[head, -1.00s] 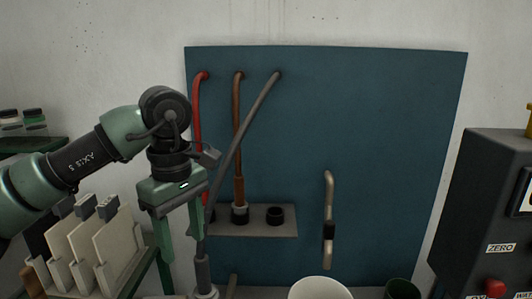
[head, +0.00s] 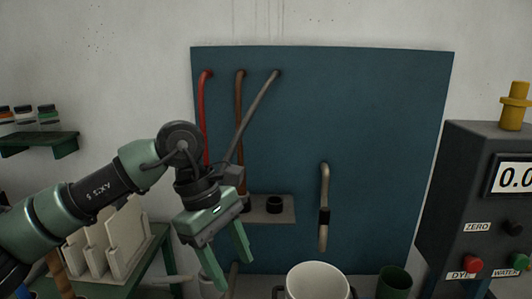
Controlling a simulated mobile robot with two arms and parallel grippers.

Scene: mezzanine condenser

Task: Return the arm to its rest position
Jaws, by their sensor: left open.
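My left arm comes in from the left in the head view. Its gripper (head: 226,262) is open, with two green fingers pointing down and nothing visible between them. It hangs in front of the lower left of the blue wall panel (head: 380,150), above and left of a white pot (head: 318,280). The gripper and wrist hide parts of the red, brown and grey hoses and the left part of the small shelf. My right gripper is not in view.
A red hose (head: 204,110), brown hose (head: 239,100) and grey hose (head: 262,100) hang on the panel. A grey shelf (head: 286,216) and bent pipe (head: 324,195) are beside them. A white rack (head: 125,240) stands left, a green cup (head: 394,282) and control box (head: 470,190) right.

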